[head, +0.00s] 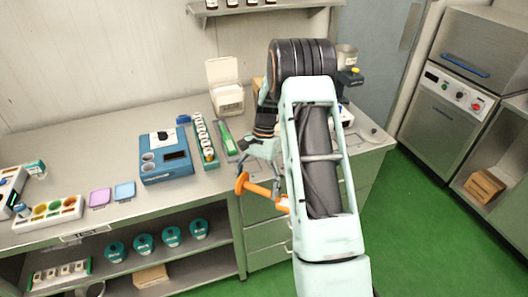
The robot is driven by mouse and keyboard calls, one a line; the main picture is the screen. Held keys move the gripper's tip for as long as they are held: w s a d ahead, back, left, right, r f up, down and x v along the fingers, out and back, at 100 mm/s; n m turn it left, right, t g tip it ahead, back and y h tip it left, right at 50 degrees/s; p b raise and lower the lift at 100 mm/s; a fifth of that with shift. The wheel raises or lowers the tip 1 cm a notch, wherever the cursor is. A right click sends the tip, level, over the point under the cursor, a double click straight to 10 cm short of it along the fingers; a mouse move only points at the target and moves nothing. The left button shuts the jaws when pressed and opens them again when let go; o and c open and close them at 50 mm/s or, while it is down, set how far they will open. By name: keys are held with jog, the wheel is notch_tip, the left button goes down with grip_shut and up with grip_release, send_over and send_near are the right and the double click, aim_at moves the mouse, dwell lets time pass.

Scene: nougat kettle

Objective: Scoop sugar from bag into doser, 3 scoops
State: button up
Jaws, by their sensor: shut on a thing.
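My gripper (268,172) hangs over the front edge of the bench, left of my forearm. It is shut on an orange tool (262,189), which has a round orange end at its left and a shaft running right toward my arm. It looks like the scoop, but whether it holds sugar cannot be told. A metal cup (346,55) on a dark device with a yellow knob stands behind my arm at the right; it may be the doser. A tan thing (258,84) is mostly hidden behind my arm; whether it is the sugar bag cannot be told.
An open white box (229,99) stands at the back of the bench (85,150). A green tray (225,138), a rack of small jars (205,143) and a blue device (165,158) lie left of my gripper. Drawers (262,240) are below. Green floor is clear at right.

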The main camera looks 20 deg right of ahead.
jog(key=s+a+f+n+h, duration=0.1)
jog(key=s+a+f+n, duration=0.2)
jog(key=s+n, duration=0.2)
jog(key=s+a+f+n+g+h, duration=0.1)
jog(key=s+a+f+n+h, duration=0.1)
jog(key=s+n, duration=0.3)
jog(key=shift+a+f+h, duration=0.3)
jog(key=shift+a+f, duration=0.35)
jog(key=shift+f, duration=0.15)
